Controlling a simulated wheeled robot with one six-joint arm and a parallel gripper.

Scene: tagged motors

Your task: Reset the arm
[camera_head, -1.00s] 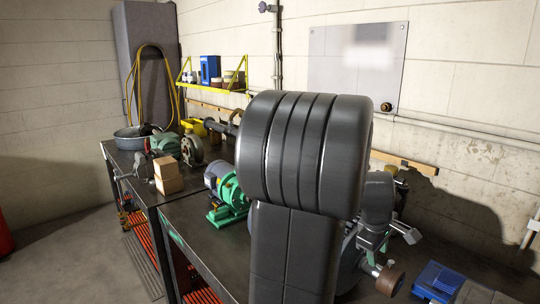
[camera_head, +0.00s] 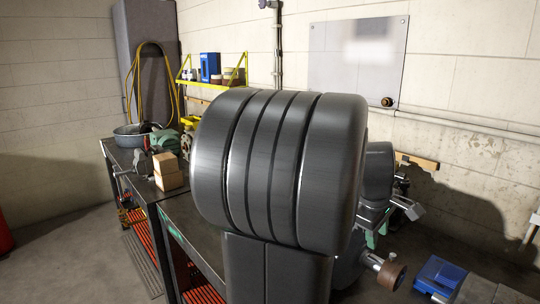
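My arm's large dark grey ribbed joint (camera_head: 280,170) fills the middle of the head view, with a link below it. Parts of what looks like my gripper (camera_head: 396,209) show as grey metal pieces at its right edge, above the bench. The rest is hidden behind the arm, so I cannot tell whether it is open or holds anything.
A brown knob on a shaft (camera_head: 391,275) and a blue box (camera_head: 440,277) are at the lower right. A yellow shelf (camera_head: 212,80) is on the wall.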

